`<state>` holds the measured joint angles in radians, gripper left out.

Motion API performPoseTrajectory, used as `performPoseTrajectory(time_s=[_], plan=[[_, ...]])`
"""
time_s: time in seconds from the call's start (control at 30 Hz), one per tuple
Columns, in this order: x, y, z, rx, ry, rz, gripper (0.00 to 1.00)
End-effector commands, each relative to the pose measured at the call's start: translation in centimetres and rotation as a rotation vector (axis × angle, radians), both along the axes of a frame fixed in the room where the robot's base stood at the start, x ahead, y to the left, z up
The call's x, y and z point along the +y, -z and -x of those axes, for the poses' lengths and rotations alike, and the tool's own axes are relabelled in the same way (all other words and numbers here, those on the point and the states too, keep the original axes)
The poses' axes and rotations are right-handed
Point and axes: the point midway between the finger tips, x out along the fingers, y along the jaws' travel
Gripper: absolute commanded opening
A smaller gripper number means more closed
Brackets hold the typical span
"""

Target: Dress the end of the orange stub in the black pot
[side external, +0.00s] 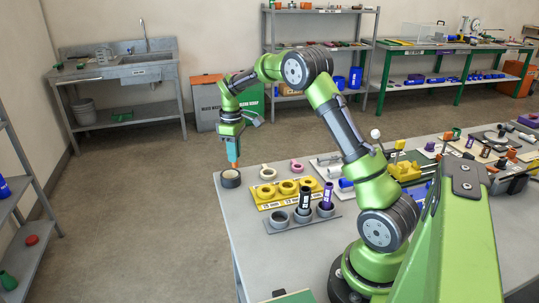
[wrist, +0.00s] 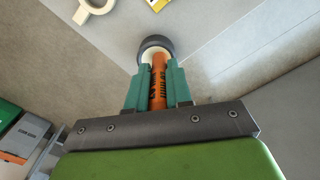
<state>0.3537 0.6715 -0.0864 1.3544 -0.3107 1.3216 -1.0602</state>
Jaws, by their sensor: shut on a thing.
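In the wrist view the pot's dark rim (wrist: 156,41) shows around the stub's far end, with a pale inside. The stub's tip is at the pot's mouth; I cannot tell whether it touches the contents.
A cream ring (side external: 267,173) and a pink ring (side external: 297,166) lie right of the pot. A yellow holder (side external: 270,206) and a grey holder (side external: 332,221) with black and purple pieces stand nearer my base. The table edge is close to the pot's left.

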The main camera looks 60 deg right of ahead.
Motion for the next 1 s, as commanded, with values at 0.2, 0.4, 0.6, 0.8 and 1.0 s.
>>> performPoseTrajectory(time_s=[0.2,0.4,0.6,0.8,1.0], plan=[[-0.6,-1.5,-2.4,-0.004,-0.012,0.002,0.00],[-0.4,-1.5,-2.5,0.000,-0.020,0.000,0.00],[-0.4,0.1,-2.5,0.000,-0.020,0.000,0.00],[-0.5,1.7,-2.5,-0.001,-0.020,0.001,0.00],[-0.4,2.7,-2.5,-0.002,-0.020,0.000,0.00]])
